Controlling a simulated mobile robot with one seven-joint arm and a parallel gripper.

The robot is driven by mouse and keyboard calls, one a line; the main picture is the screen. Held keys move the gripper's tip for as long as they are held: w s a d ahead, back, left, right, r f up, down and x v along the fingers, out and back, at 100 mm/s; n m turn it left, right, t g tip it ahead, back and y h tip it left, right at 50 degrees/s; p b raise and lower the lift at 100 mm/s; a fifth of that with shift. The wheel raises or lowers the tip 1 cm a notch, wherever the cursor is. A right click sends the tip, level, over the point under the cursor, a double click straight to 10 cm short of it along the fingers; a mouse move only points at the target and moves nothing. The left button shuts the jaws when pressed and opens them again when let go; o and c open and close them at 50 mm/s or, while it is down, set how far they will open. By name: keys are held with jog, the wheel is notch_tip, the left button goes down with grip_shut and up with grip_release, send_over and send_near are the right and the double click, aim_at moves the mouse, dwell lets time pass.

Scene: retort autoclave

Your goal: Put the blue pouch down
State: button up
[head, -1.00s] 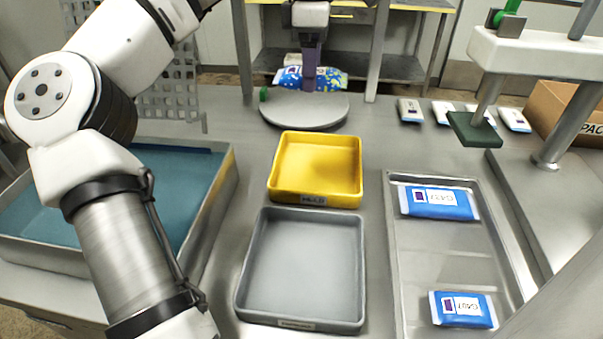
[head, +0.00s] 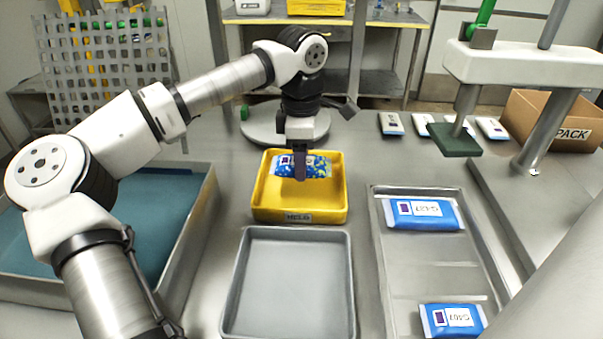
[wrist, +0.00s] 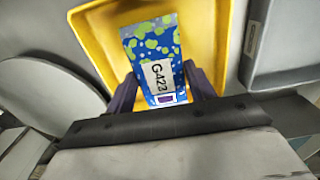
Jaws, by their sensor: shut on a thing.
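The blue pouch (head: 317,166) has green and yellow spots and a white label. It is between the fingers of my gripper (head: 300,170), which is shut on it. In the head view it is over the yellow HELD tray (head: 299,215). In the wrist view the pouch (wrist: 152,45) shows the label G423, with my gripper's fingers (wrist: 165,92) on both sides and the yellow tray (wrist: 88,20) behind it. I cannot tell whether the pouch touches the tray floor.
An empty grey tray (head: 290,285) lies in front of the yellow one. A metal tray (head: 405,270) at right holds two blue-and-white pouches. A round grey plate (head: 262,130) is behind. A cardboard box (head: 540,115) and several small packs stand at back right.

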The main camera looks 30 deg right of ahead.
aim_at(301, 189)
jog(key=shift+f, duration=2.2)
jog(key=shift+f, duration=0.1)
jog(key=o, duration=1)
notch_tip(301, 189, up, 12)
jog(key=shift+r, duration=0.15)
